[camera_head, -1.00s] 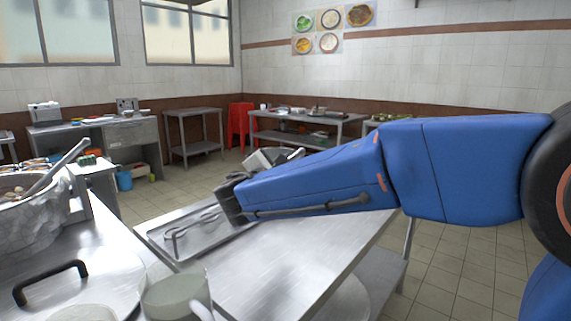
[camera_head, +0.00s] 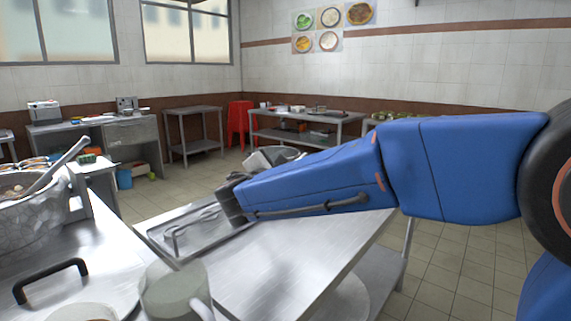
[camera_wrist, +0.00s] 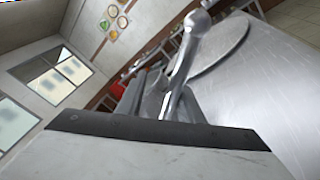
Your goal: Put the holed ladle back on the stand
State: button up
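A steel tray (camera_head: 200,243) sits on the steel table, with thin metal utensils (camera_head: 175,240) in it; I cannot make out holes in them. My gripper (camera_head: 232,200) is over the tray's right end. In the wrist view a shiny metal handle with a rounded end (camera_wrist: 198,24) rises in front of my gripper (camera_wrist: 165,100), near its fingers. I cannot tell whether the fingers grip it, and they are partly hidden. A flat round metal piece (camera_wrist: 225,45) shows beside the handle. Another long-handled utensil (camera_head: 62,160) leans in the pot at left. No separate stand is clearly visible.
A large pot (camera_head: 35,215) stands at left. A lid with a black handle (camera_head: 50,280) and a greenish cup (camera_head: 175,290) are near the front. The steel table (camera_head: 300,260) is bare right of the tray. Side tables stand farther back.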

jog(key=v, duration=1.7)
jog(key=shift+s, duration=0.2)
jog(key=shift+a, duration=0.1)
